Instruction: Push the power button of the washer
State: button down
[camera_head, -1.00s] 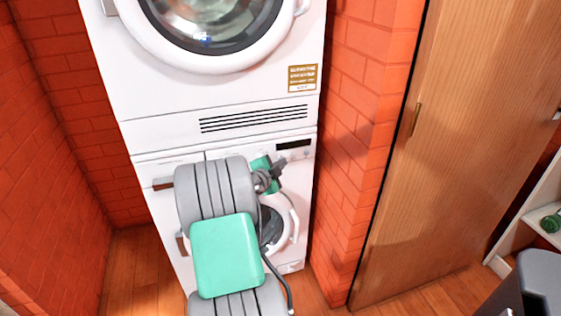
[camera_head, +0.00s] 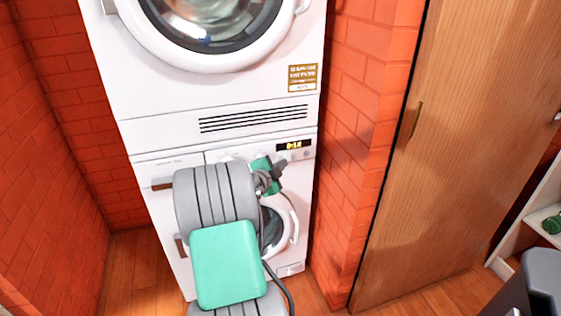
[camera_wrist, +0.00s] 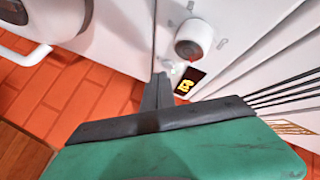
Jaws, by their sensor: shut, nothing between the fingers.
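The washer is the white lower machine (camera_head: 300,215) of a stack, with a round door partly hidden behind my arm. Its display (camera_head: 294,145) is lit with yellow characters, and it also shows in the wrist view (camera_wrist: 190,83). A round knob (camera_wrist: 194,39) sits beside the display in the wrist view. I cannot clearly make out the power button. My gripper (camera_head: 282,167) is shut and empty, just below and left of the display in the head view. In the wrist view its dark fingertips (camera_wrist: 158,82) are close to the panel beside the display; I cannot tell whether they touch.
Another white machine (camera_head: 240,100) with a round glass door stands on top, with a slotted vent below it. Red brick walls (camera_head: 355,120) flank the stack. A wooden door (camera_head: 460,130) is at right, with a white shelf beyond. Wooden floor shows below.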

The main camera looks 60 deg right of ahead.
jog(key=shift+s+a, duration=0.1)
jog(key=s+a, duration=0.4)
jog(key=shift+s+a+b, duration=0.15)
jog(key=shift+b, duration=0.25)
